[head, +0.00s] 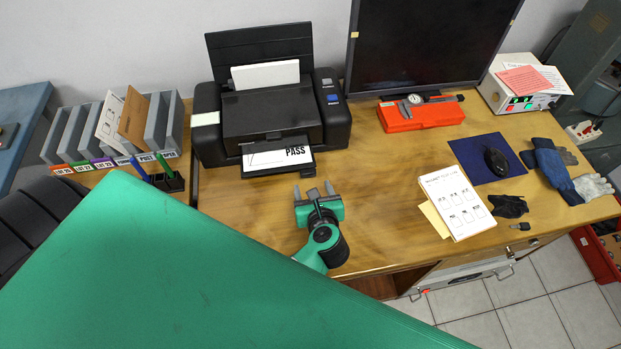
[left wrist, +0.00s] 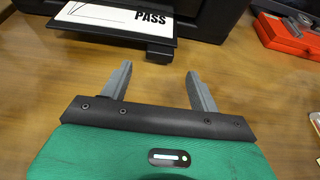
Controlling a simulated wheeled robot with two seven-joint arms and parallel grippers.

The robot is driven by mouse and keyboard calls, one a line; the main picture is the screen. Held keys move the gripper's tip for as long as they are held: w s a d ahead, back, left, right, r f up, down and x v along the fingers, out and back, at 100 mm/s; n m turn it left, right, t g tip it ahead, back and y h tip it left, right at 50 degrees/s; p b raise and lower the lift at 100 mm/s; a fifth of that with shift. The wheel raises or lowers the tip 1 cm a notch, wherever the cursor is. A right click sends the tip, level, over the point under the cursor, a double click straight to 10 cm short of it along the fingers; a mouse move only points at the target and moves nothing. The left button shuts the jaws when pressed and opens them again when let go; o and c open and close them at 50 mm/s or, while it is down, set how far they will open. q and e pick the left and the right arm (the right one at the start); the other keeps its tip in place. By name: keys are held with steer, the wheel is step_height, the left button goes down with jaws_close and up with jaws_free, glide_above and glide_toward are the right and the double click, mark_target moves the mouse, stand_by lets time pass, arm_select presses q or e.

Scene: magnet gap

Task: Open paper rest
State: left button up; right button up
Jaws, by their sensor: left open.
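The black printer (head: 337,124) stands at the back left of the desk. Its rear paper support (head: 258,43) is raised, with white paper (head: 265,75) in front of it. The front output tray (head: 279,172) sticks out and bears a sheet marked PASS (head: 265,156). In the left wrist view, a small black piece (left wrist: 160,51) shows at the tray's front edge. My left gripper (head: 313,189) is open and empty, in front of the tray and apart from it. Its two fingers also show in the left wrist view (left wrist: 158,70), pointing toward the tray. My right gripper is out of view.
A file rack (head: 165,125) and pen holder (head: 172,183) stand left of the printer. An orange case (head: 420,115) lies below the monitor (head: 430,40). A notepad (head: 457,203), mouse (head: 496,161) and gloves (head: 555,170) lie at the right. The desk between gripper and notepad is clear.

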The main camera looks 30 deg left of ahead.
arm_select(q)
steer(key=v, duration=0.4)
steer(key=shift+s+d+r, duration=0.1)
steer(key=shift+s, duration=0.05)
steer(key=v, duration=0.3)
steer(key=shift+s+d+p, duration=0.2)
steer(key=shift+s+p, duration=0.05)
steer(key=shift+p, duration=0.15)
steer(key=shift+s+d+r, duration=0.2)
steer(key=shift+s+d, duration=0.05)
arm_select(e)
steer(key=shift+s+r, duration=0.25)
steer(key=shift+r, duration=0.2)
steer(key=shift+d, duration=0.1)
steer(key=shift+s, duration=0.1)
